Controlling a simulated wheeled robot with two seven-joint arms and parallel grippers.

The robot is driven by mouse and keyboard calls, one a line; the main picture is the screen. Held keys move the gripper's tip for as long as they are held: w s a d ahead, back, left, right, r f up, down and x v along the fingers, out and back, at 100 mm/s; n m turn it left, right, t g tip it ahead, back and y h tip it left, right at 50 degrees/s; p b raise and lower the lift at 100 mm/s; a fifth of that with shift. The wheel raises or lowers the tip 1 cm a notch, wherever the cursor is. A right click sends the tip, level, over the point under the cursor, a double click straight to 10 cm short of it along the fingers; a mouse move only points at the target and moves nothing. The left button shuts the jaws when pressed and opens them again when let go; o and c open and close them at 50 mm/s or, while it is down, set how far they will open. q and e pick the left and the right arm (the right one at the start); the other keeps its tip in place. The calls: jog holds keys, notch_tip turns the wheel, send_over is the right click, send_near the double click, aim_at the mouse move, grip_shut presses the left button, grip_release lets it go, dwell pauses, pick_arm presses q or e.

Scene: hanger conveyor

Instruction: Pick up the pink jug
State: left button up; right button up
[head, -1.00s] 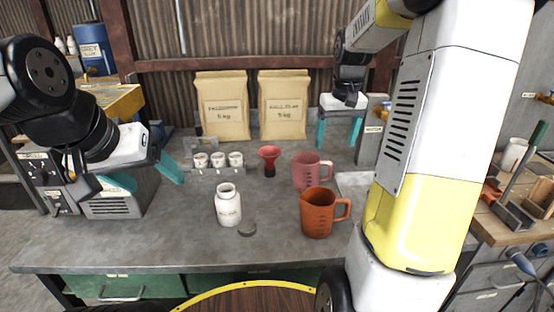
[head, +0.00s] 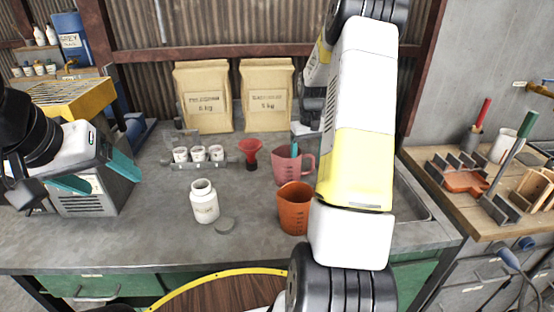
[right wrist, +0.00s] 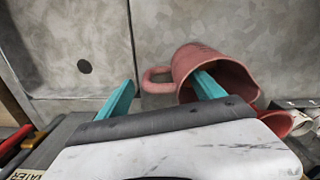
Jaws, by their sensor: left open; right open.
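The pink jug (head: 280,167) stands upright on the grey bench, behind the orange jug. In the right wrist view the pink jug (right wrist: 236,76) appears tilted, its mouth facing the camera and its handle to the left. My right gripper (right wrist: 162,82) is open. One teal finger overlaps the jug's mouth and seems to reach inside; the other is outside, left of the handle. Whether either finger touches is unclear. In the head view my arm hides most of this gripper; one teal finger shows at the jug. My left gripper (head: 100,178) is open and empty at the left.
The orange jug (head: 293,208) stands in front of the pink one, close to my right arm. A red funnel (head: 249,150), small white cups (head: 199,154) and a white bottle (head: 204,202) stand to the left. Two paper sacks (head: 203,97) are behind.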

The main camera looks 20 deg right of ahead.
aim_at(307, 172)
notch_tip(307, 172, down, 5)
jog(key=shift+s+r, duration=0.1)
jog(key=shift+r, duration=0.1)
jog(key=shift+c, duration=0.5)
grip_shut()
